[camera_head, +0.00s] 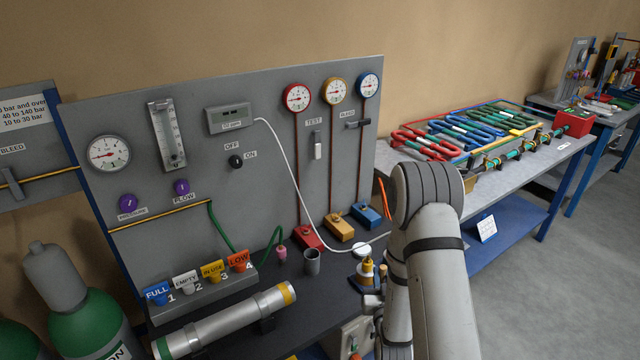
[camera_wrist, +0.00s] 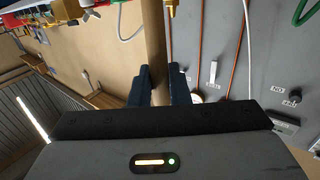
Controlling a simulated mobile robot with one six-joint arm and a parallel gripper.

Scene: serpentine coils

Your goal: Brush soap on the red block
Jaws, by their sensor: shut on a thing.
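The red block (camera_head: 307,237) sits on the dark bench at the foot of the gauge panel, below the red-rimmed gauge, with a copper line running down to it. In the wrist view, my gripper (camera_wrist: 158,88) is shut on a tan wooden handle (camera_wrist: 155,45), which looks like the brush's. The handle runs out past the top edge, so its bristle end is out of sight. In the head view my arm hides the gripper and the handle. A grey cup (camera_head: 312,262) stands in front of the red block; its contents cannot be seen.
A yellow block (camera_head: 339,227) and a blue block (camera_head: 366,215) stand right of the red one. A white hose (camera_head: 291,177) hangs in front of the panel. A small pink-topped item (camera_head: 281,253) and a yellow-and-white fitting (camera_head: 368,272) stand nearby. A silver cylinder (camera_head: 235,318) lies in front.

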